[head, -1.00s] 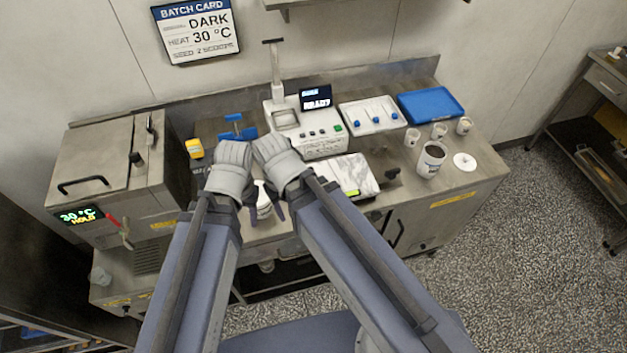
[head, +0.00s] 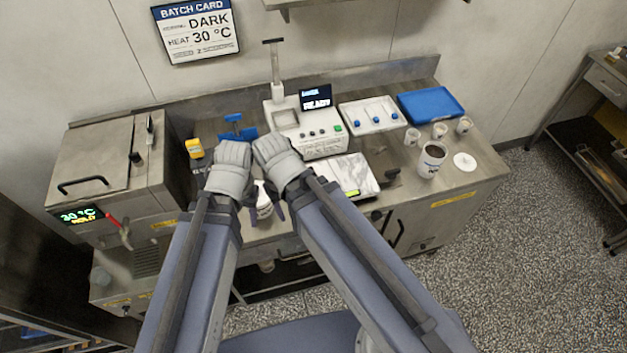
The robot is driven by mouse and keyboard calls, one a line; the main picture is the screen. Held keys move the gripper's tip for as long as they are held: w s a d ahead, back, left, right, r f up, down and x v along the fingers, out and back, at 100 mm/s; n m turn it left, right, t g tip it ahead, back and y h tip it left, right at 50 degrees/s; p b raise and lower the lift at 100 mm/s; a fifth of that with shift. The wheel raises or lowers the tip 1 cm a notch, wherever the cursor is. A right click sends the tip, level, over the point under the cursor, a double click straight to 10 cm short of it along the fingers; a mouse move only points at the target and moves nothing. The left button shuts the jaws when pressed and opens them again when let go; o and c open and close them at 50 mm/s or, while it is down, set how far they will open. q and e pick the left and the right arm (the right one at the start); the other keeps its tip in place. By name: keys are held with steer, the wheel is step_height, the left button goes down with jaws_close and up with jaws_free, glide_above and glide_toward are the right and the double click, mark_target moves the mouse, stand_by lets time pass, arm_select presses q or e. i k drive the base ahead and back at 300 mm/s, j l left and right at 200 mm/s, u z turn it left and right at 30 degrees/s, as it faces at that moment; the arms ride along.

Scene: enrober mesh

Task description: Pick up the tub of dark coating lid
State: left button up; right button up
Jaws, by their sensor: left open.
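The tub of dark coating (head: 431,163) stands open on the right part of the steel bench, with dark coating showing inside. A flat white round lid (head: 465,162) lies on the bench just right of it, apart from the tub. My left gripper (head: 240,204) is open over the front middle of the bench, far left of the lid. My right gripper (head: 279,209) is close beside it, also well left of the lid; its fingers are mostly hidden by my arm. I see nothing held in either gripper.
A white bottle (head: 264,205) stands between my grippers. Several small cups (head: 439,131) stand behind the tub. Bare bench lies around the lid.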

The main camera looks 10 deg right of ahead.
mark_target(464, 162)
steer(key=z, duration=1.5)
